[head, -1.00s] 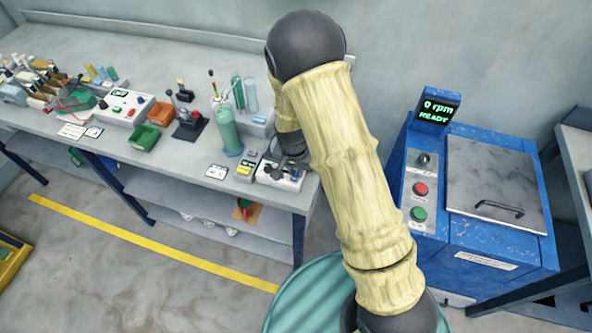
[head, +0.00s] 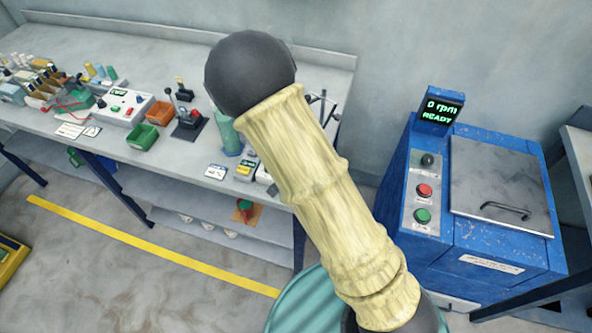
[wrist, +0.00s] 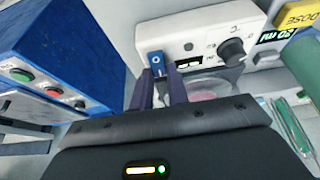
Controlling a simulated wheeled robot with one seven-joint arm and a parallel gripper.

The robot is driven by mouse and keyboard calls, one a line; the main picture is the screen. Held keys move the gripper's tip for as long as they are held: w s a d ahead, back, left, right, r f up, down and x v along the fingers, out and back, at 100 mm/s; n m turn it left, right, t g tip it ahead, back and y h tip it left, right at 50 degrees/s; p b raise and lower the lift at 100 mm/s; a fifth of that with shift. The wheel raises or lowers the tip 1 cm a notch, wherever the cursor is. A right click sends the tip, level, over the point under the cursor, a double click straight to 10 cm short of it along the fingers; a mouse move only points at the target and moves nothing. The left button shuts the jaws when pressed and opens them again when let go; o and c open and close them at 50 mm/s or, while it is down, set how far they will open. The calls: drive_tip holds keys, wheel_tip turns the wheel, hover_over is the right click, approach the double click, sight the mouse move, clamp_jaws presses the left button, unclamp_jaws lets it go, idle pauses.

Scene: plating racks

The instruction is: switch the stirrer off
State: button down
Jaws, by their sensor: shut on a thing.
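The stirrer (wrist: 205,38) is a white box with a dark round knob (wrist: 232,51) at the right of its panel, seen in the wrist view. A blue switch piece (wrist: 156,60) marked with a white ring is at the panel's left. My gripper (wrist: 159,76) has its two dark fingers at the blue piece, one on each side, and is shut on it. A clear dish with something pink (wrist: 208,92) shows partly behind the gripper body. In the head view my arm hides the gripper and nearly all of the stirrer.
A blue machine (head: 500,255) with red and green buttons and a "0 rpm READY" display stands right of the bench (head: 190,60). A green cylinder (head: 228,135) stands close by the stirrer. Small trays and instruments fill the bench's left part.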

drive_tip(key=c, duration=1.4)
unclamp_jaws()
drive_tip(key=shift+o, duration=0.2)
drive_tip(key=p+v, duration=0.2)
drive_tip(key=v, duration=1.5)
drive_tip(key=shift+r, duration=0.25)
drive_tip(key=shift+d, duration=0.1)
drive_tip(key=s+d+r+n+g, duration=0.1)
drive_tip(key=s+d+n, duration=0.1)
drive_tip(key=d, duration=0.5)
drive_tip(key=s+d+r+n+y, duration=0.1)
drive_tip(key=s+d+n, duration=0.1)
drive_tip(key=s+d, duration=0.3)
drive_tip(key=shift+d+r+g+y, duration=0.2)
drive_tip(key=shift+d+g+y, duration=0.15)
drive_tip(key=shift+d, duration=1.3)
